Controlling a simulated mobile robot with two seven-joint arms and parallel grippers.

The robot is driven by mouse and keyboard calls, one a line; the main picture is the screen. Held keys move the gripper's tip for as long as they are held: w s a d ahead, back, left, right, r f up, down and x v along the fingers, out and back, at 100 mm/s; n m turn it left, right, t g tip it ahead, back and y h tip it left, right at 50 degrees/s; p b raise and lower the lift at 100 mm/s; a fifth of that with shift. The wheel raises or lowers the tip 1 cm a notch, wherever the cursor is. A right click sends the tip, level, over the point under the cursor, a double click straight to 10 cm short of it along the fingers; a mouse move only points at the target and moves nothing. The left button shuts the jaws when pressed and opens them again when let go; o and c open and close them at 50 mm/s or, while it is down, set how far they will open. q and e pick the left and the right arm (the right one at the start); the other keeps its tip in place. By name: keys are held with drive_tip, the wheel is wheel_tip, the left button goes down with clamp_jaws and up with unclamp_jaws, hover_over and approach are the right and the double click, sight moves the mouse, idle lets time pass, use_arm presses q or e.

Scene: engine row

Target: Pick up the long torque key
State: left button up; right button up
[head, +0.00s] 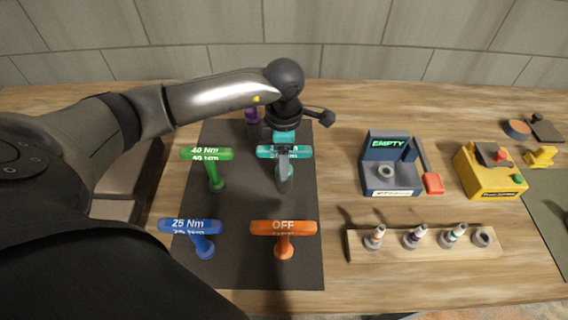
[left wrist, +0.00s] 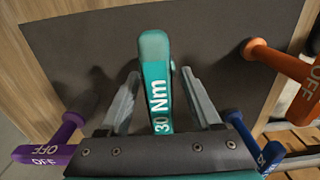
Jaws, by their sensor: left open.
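Several T-handled keys stand on a dark mat (head: 240,268). A teal key (head: 303,152) sits under my left gripper (head: 284,180). In the left wrist view the teal key (left wrist: 155,75) reads 30 Nm and lies between the open fingers of my left gripper (left wrist: 160,92), with a gap on each side. A green key (head: 207,154) reads 40 Nm, a blue key (head: 190,227) 25 Nm, an orange key (head: 284,228) OFF. A purple key (head: 251,116) is partly hidden behind my arm. Which key is longest is hard to tell. My right gripper is out of view.
To the right stand a dark device (head: 378,150) showing EMPTY, with a red-tipped lever, and a yellow box (head: 480,175). A wooden rack (head: 355,246) with several small pieces stands in front of them. A tiled wall (head: 370,30) closes the back.

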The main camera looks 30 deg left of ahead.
use_arm(q)
clamp_jaws()
idle(0.5)
drive_tip(key=shift+r, duration=0.1)
